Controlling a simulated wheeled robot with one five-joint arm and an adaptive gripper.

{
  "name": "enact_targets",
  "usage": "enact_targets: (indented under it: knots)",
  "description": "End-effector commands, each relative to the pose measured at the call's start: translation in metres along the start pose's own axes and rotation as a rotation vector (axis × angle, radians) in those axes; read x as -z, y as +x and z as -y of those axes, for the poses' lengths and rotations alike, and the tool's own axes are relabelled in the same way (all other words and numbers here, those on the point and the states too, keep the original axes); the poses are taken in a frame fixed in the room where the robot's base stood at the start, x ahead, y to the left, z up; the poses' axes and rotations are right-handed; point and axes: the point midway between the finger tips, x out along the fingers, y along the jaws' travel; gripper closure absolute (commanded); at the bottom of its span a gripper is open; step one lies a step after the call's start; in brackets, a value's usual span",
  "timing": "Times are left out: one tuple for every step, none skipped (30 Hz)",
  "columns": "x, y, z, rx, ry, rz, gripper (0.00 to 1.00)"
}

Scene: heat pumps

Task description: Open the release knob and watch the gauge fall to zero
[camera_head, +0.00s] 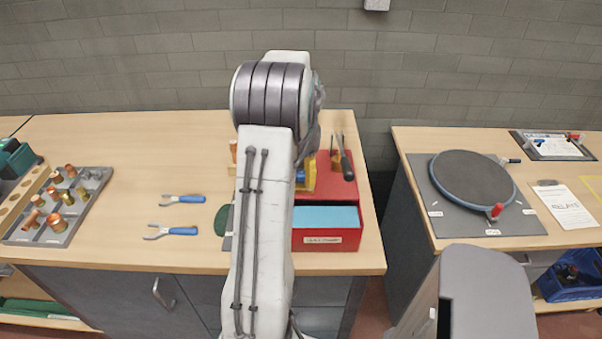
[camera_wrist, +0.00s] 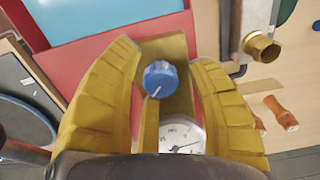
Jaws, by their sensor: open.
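The blue release knob (camera_wrist: 160,78) has a white pointer line toward its lower left and sits on a yellowish-brown block in the wrist view. The white round gauge (camera_wrist: 182,135) is just below it, its dark needle pointing right; its lower part is hidden by my gripper body. My gripper (camera_wrist: 163,58) is open, with one yellow finger left of the knob and one right of it. A gap shows on both sides of the knob. In the head view my arm hides most of this spot; a bit of yellow (camera_head: 309,177) shows beside it.
A red case (camera_head: 350,240) with a light blue top compartment stands close by. A brass fitting (camera_wrist: 262,47) lies right of my fingers. Blue-handled tools (camera_head: 182,231) and a tray of copper fittings (camera_head: 40,238) lie left. A round pad (camera_head: 472,180) is on the right bench.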

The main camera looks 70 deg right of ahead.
Motion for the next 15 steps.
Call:
enact_targets:
  knots:
    - [0.003,-0.003,0.000,-0.002,-0.001,-0.013,0.42]
    - [0.003,-0.003,0.000,-0.002,-0.001,-0.014,0.42]
    - [0.004,-0.003,-0.001,-0.002,-0.001,-0.015,0.42]
    - [0.004,-0.004,-0.001,-0.003,-0.001,-0.016,0.42]
    - [0.004,-0.005,-0.001,-0.003,-0.001,-0.017,0.42]
    - [0.004,-0.006,-0.001,-0.003,-0.001,-0.018,0.42]
    - [0.004,-0.008,-0.001,-0.003,-0.001,-0.018,0.42]
    - [0.004,-0.011,-0.001,-0.003,-0.001,-0.019,0.42]
    - [0.005,-0.015,-0.001,-0.004,-0.001,-0.022,0.42]
    - [0.005,-0.018,-0.001,-0.004,-0.001,-0.023,0.42]
    - [0.005,-0.022,-0.001,-0.004,-0.001,-0.023,0.42]
    - [0.005,-0.027,-0.001,-0.004,-0.002,-0.025,0.42]
    - [0.005,-0.031,0.000,-0.004,-0.002,-0.024,0.42]
    - [0.005,-0.035,0.000,-0.004,-0.003,-0.026,0.42]
    - [0.005,-0.040,0.000,-0.004,-0.003,-0.025,0.42]
